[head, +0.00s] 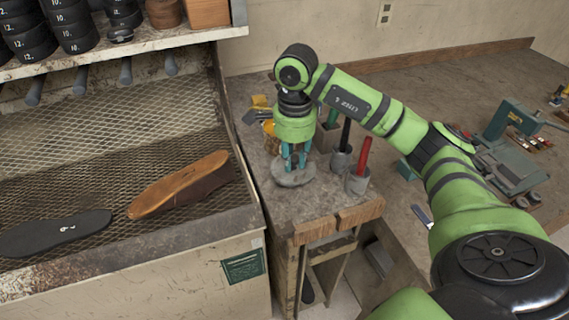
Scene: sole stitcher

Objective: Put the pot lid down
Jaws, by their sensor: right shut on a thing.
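The pot lid (290,176) is a round grey disc near the front of the small stone-topped bench (320,208). My right gripper (294,162), with teal fingers, points straight down from above and is shut on the lid's top. The lid looks level and is at or just above the bench top; I cannot tell if it touches. A yellow-orange pot (268,132) stands behind and to the left, partly hidden by the gripper. My left gripper is out of view.
Grey cups with a black-handled tool (345,135) and a red-handled tool (363,156) stand close right of the lid. The mesh rack at left holds an orange-brown sole (180,184) and a black sole (55,233). A green machine (508,125) stands on the right table.

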